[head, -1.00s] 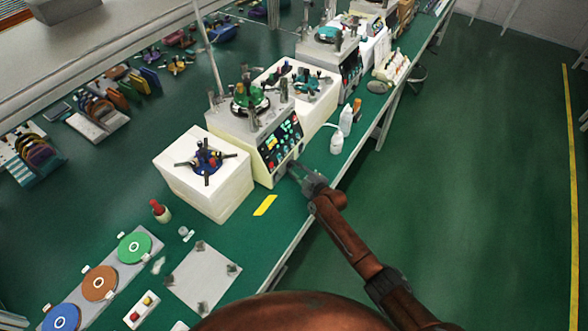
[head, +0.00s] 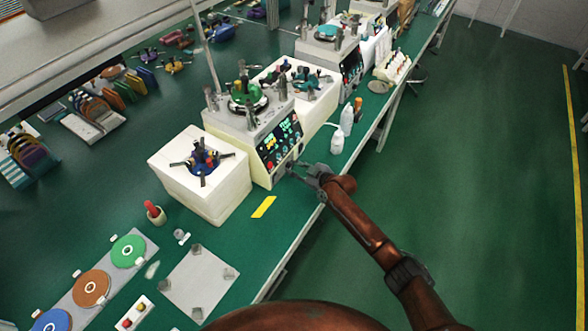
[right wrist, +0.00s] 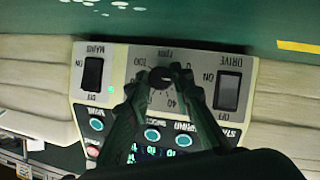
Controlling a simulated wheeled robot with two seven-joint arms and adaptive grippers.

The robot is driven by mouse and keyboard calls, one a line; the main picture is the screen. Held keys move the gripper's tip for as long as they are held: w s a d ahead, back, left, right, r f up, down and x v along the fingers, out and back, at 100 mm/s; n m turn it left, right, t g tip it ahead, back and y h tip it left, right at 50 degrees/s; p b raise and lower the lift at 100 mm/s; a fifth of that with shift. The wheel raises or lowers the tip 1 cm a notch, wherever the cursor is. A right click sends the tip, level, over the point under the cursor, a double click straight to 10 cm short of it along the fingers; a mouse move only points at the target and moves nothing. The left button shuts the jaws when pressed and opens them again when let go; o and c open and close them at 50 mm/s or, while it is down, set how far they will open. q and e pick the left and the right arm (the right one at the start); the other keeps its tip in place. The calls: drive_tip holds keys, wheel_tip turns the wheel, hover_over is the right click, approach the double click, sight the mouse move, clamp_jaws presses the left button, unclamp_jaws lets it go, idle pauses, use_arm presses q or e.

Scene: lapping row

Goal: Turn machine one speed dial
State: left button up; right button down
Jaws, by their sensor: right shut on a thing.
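The first lapping machine (head: 232,137) stands on the green bench, its dark control panel (head: 279,143) facing my right arm. In the right wrist view the panel is upside down. It shows the speed dial (right wrist: 161,77), a small black knob on a grey scale plate marked rpm, between the MAINS switch (right wrist: 93,74) and the DRIVE switch (right wrist: 228,90). My right gripper (head: 299,168) is at the lower part of the panel. In the wrist view its fingertips (right wrist: 164,74) are shut on the dial, which they partly hide. My left gripper is not in view.
A cream block with a blue fixture (head: 200,173) stands left of the machine. White bottles (head: 342,128) stand right of it near the bench edge. A yellow strip (head: 264,206) lies in front. The floor at the right is clear.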

drive_tip(key=c, duration=1.7)
unclamp_jaws()
drive_tip(key=v, duration=1.2)
drive_tip(key=shift+f, duration=0.1)
